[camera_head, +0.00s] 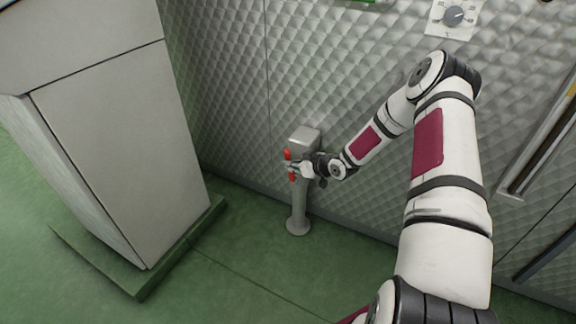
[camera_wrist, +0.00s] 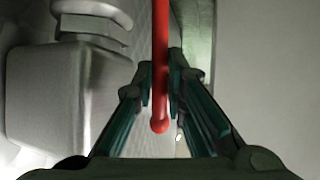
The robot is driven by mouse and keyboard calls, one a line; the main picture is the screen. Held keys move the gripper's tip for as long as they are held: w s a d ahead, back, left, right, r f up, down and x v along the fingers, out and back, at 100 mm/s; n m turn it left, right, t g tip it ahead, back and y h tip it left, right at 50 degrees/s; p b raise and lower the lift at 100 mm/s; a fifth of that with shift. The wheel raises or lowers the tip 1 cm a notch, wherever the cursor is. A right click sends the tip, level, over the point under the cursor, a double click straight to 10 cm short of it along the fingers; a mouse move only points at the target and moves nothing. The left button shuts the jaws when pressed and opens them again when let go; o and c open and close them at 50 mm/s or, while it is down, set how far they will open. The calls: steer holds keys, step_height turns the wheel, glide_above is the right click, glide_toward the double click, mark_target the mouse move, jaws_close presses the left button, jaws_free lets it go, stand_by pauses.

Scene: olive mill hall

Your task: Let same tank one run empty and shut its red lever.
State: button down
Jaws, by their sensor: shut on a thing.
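The red lever (camera_head: 289,155) is on a grey post (camera_head: 299,207) in front of the quilted metal wall. In the head view it looks roughly upright, with red showing above and below my gripper (camera_head: 294,168). In the wrist view the red lever (camera_wrist: 160,70) runs down between the fingers of my gripper (camera_wrist: 164,84) and ends in a rounded tip. The fingers are shut on it. Part of the lever is hidden by the fingers in the head view. Neither the inside of a tank nor any flow can be seen.
A large grey cabinet (camera_head: 125,130) stands on a green plinth (camera_head: 143,288) at the left. A dial panel (camera_head: 455,17) is on the quilted wall (camera_head: 225,80) above. A metal bar handle (camera_head: 540,140) sticks out at the right. The green floor (camera_head: 225,275) between cabinet and post is clear.

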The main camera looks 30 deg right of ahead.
steer(key=shift+s+d+f+t, duration=0.1)
steer(key=shift+s+d+t, duration=0.2)
steer(key=shift+s+t, duration=0.15)
steer(key=c, duration=1.6)
jaws_free()
steer(key=shift+c, duration=0.2)
steer(key=v, duration=1.2)
steer(key=shift+d, duration=0.25)
steer(key=shift+f, duration=0.15)
